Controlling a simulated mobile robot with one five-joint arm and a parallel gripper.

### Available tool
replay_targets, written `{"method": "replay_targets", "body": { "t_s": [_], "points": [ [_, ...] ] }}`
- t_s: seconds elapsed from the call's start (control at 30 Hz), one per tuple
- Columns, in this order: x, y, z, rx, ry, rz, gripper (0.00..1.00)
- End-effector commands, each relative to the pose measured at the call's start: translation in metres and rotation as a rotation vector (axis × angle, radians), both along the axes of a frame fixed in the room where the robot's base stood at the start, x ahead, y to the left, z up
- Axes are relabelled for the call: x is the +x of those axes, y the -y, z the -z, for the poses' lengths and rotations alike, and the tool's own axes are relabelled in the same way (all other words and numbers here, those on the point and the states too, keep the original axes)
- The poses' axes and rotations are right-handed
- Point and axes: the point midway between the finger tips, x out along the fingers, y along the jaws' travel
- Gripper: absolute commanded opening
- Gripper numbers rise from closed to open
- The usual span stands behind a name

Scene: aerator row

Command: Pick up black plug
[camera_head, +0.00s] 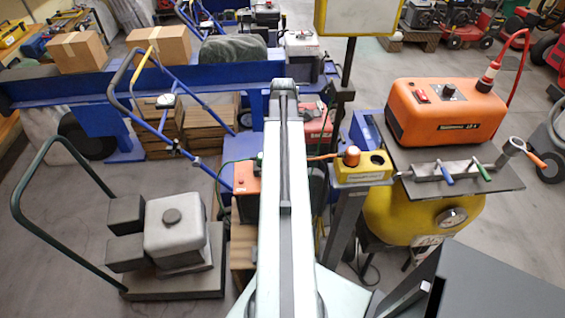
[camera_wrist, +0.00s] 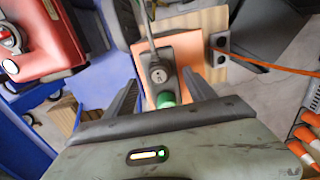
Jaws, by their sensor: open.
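In the wrist view a dark plug (camera_wrist: 158,74) with a round grey face and a cable running up from it lies between my gripper's fingers. A green cap (camera_wrist: 166,99) is just below it, and an orange box top (camera_wrist: 202,48) is underneath. My gripper (camera_wrist: 164,84) is open, one dark finger on each side of the plug; I cannot tell whether either touches it. My gripper and the plug cannot be made out there.
A grey two-hole block (camera_wrist: 221,50) with an orange cable sits right of the plug. A yellow box (camera_head: 362,172) with an orange knob stands right of my arm. An orange compressor (camera_head: 445,112) is farther right. A cart with a grey tank (camera_head: 178,228) stands left.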

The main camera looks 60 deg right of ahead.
Motion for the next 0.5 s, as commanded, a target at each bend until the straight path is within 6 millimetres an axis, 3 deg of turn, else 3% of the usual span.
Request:
{"method": "replay_targets", "body": {
  "t_s": [0.3, 0.5],
  "points": [
    [0.004, 0.001, 0.048, 0.0, 0.0, 0.002, 0.64],
    [0.004, 0.001, 0.051, 0.0, 0.0, 0.002, 0.64]
  ]
}}
